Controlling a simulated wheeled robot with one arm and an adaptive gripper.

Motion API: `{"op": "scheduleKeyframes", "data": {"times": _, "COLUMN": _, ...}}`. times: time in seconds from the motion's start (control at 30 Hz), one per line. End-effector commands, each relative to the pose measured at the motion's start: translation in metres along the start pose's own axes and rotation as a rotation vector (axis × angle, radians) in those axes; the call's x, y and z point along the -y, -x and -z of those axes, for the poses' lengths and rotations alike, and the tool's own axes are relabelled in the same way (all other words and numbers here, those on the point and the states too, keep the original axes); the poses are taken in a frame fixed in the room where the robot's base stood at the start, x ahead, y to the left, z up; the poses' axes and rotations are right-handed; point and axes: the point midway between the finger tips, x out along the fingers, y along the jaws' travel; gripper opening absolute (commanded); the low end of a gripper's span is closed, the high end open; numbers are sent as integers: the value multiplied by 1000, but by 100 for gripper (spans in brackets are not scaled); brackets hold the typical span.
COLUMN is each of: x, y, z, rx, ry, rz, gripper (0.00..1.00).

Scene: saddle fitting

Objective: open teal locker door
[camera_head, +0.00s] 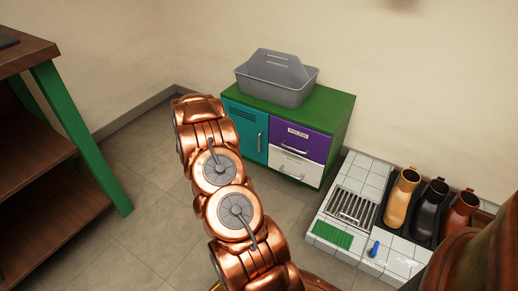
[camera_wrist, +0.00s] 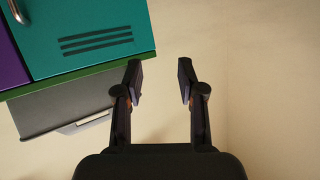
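The teal locker door (camera_head: 238,128) is the left front of a low cabinet with a green top (camera_head: 335,108). It looks shut, with slots near its top and an upright metal handle (camera_head: 259,142) near its right edge. In the wrist view the scene is upside down: the teal door (camera_wrist: 90,28) fills the upper left, with part of its handle (camera_wrist: 17,10) at the corner. My gripper (camera_wrist: 160,80) is open and empty, its fingers pointing at the bare wall beside the cabinet. The head view does not show my gripper; my copper arm covers the door's left side.
A grey caddy (camera_head: 277,82) stands on the cabinet. A purple drawer (camera_head: 305,140) and a white drawer (camera_head: 294,166) are right of the door. A tiled station (camera_head: 355,185) with several boots is at right. A green-legged wooden shelf (camera_head: 75,140) stands left; floor between is clear.

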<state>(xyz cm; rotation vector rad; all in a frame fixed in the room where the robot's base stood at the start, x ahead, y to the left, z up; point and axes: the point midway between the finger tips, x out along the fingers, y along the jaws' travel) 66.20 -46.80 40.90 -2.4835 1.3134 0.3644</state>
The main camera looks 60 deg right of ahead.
Motion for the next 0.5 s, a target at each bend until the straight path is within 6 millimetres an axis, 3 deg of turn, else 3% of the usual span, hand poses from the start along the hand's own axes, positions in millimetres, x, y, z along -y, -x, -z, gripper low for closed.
{"op": "scheduleKeyframes", "data": {"times": 0.03, "x": -25, "y": -18, "z": -25, "rx": -31, "ry": 3, "rz": -39, "gripper": 39}}
{"op": "scheduleKeyframes", "data": {"times": 0.2, "x": -97, "y": -52, "z": -59, "rx": -165, "ry": 17, "rz": -160, "gripper": 39}}
{"op": "scheduleKeyframes", "data": {"times": 0.4, "x": -169, "y": -72, "z": -90, "rx": -303, "ry": 51, "rz": -280, "gripper": 39}}
{"op": "scheduleKeyframes", "data": {"times": 0.5, "x": -192, "y": -74, "z": -99, "rx": -351, "ry": 68, "rz": -318, "gripper": 39}}
